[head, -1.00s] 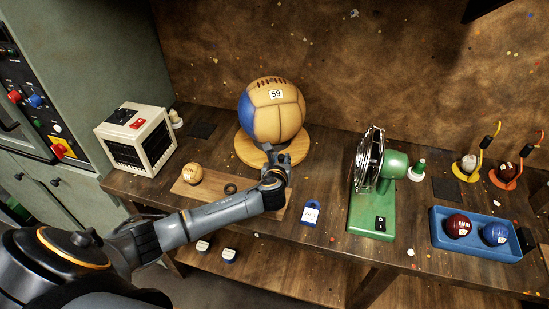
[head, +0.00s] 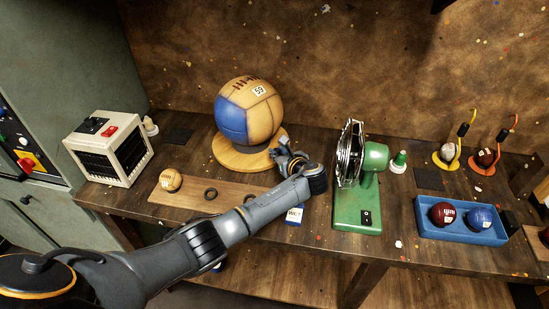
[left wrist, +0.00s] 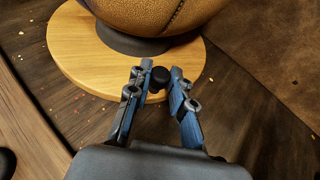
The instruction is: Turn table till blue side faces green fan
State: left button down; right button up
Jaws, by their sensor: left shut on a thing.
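A round wooden turntable (head: 228,157) carries a large tan leather ball (head: 262,112) on a dark ring, with a "59" label. The ball's blue panel (head: 231,120) faces front-left in the head view. The green fan (head: 374,165) stands to the right of the turntable, its grille facing left. My left gripper (head: 280,153) is at the turntable's right front edge. In the left wrist view the fingers (left wrist: 158,88) are closed around a black knob (left wrist: 158,76) at the disc's rim. The blue panel is out of that view. My right gripper is not in view.
A cream heater-like box (head: 108,148) stands at the left. A small tan ball (head: 170,180) and a black ring (head: 210,194) lie on a front board. A blue tray (head: 460,236) with two balls is at the right.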

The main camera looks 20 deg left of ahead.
pick_arm(q)
jog(key=shift+w+d+n+g+y+b, duration=0.15)
jog(key=shift+w+n+g+y+b, duration=0.15)
jog(key=shift+w+n+g+b, duration=0.15)
dwell(0.4)
jog(key=c, duration=1.2)
grip_release()
jog(key=shift+o, duration=0.2)
